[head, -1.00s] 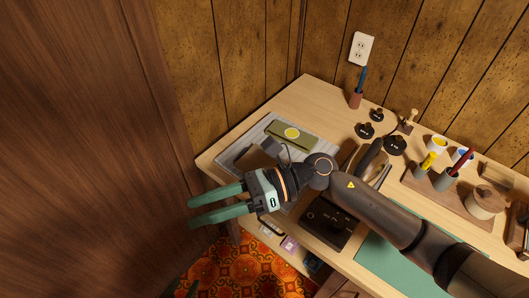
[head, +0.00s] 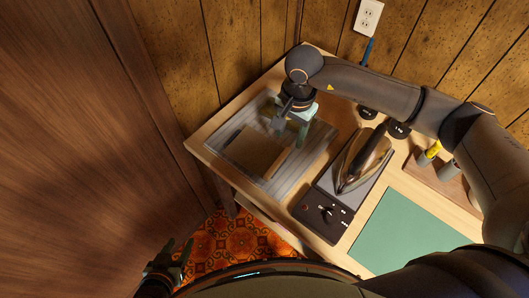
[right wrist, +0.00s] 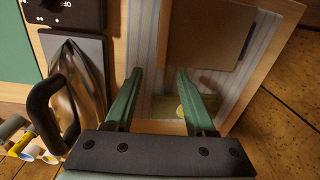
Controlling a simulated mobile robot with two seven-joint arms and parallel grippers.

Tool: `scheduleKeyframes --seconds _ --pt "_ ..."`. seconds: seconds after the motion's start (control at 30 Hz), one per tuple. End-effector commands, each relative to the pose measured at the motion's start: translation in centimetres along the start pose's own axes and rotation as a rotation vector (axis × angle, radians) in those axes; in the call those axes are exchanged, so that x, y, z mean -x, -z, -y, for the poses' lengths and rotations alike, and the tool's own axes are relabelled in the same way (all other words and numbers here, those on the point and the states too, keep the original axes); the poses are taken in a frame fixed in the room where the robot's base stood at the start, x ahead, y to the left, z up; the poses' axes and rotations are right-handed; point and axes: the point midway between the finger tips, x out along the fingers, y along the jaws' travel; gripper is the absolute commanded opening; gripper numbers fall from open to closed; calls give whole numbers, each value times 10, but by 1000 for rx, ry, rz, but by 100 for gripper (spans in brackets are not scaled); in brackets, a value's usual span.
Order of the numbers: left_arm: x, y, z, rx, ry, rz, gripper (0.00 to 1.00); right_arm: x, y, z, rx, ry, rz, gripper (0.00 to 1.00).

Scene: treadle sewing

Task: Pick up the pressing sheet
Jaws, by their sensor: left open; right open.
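A flat brown square (head: 258,150), which looks like the pressing sheet, lies on a grey striped pad (head: 308,160) at the table's left end. It also shows at the top of the right wrist view (right wrist: 208,35). My right gripper (head: 300,128) is open and points down over the pad, beside the brown square on its wall side. In the right wrist view its fingers (right wrist: 159,78) are apart with nothing held. An olive piece with a yellow disc (right wrist: 194,103) lies below, partly hidden by one finger. My left gripper (head: 170,262) is open and empty at the bottom left, away from the table.
An iron (head: 362,160) stands on a dark rest with a control box (head: 322,212), right of the pad; it also shows in the right wrist view (right wrist: 78,90). A green mat (head: 410,230) lies further right. The wood-panelled wall (head: 245,60) is close behind the pad.

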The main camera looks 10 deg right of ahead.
Motion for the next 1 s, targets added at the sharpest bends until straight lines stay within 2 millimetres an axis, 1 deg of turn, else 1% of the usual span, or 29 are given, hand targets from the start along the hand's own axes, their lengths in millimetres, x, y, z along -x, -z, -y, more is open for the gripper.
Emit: scheduleKeyframes --seconds 0.03,0.27,0.4,0.5,0.6,0.8,0.83,0.87,1.0 --pt "1 1 0 0 0 0 50 -6 -1 0 0 -2 2 55" --pt "4 4 0 0 0 1 50 -24 -1 0 -1 -2 4 55" --pt "9 10 -1 0 0 1 50 -45 -1 0 -2 -3 4 55" --pt "9 9 0 0 0 0 50 -59 0 0 0 -1 4 55" --pt "9 10 -1 0 0 0 50 -65 0 1 -1 1 3 55" --pt "9 10 0 0 0 0 50 -67 0 1 0 2 2 55" --pt "9 10 0 0 0 0 50 -66 0 1 0 2 2 54" --pt "9 10 0 0 0 0 50 -66 0 1 0 1 2 50" --pt "9 10 0 0 0 0 50 -66 0 1 0 1 2 35"
